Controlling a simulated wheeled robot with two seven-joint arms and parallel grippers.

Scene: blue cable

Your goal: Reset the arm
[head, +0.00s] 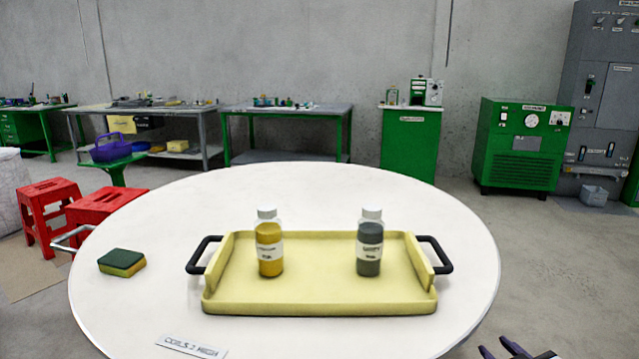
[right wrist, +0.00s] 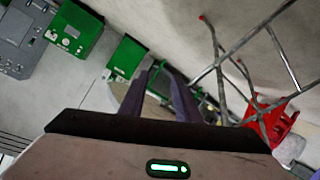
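My right gripper (head: 500,348) is at the bottom right corner of the head view, low and outside the round table's edge. Only its dark purple fingers show there, with a gap between them. In the right wrist view its fingers (right wrist: 164,95) stand apart and hold nothing. My left gripper is not in view. A pale yellow tray (head: 320,307) with black handles lies on the white table (head: 150,290). On it stand two upright white-capped bottles, one with yellow contents (head: 270,262) and one with grey contents (head: 369,262). No blue cable shows.
A green and yellow sponge (head: 122,263) lies left of the tray. A label card (head: 190,346) lies at the table's front. Red stools (head: 52,205) stand at the left. Workbenches (head: 285,112) and a green machine (head: 520,145) stand further back. The table's right side is clear.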

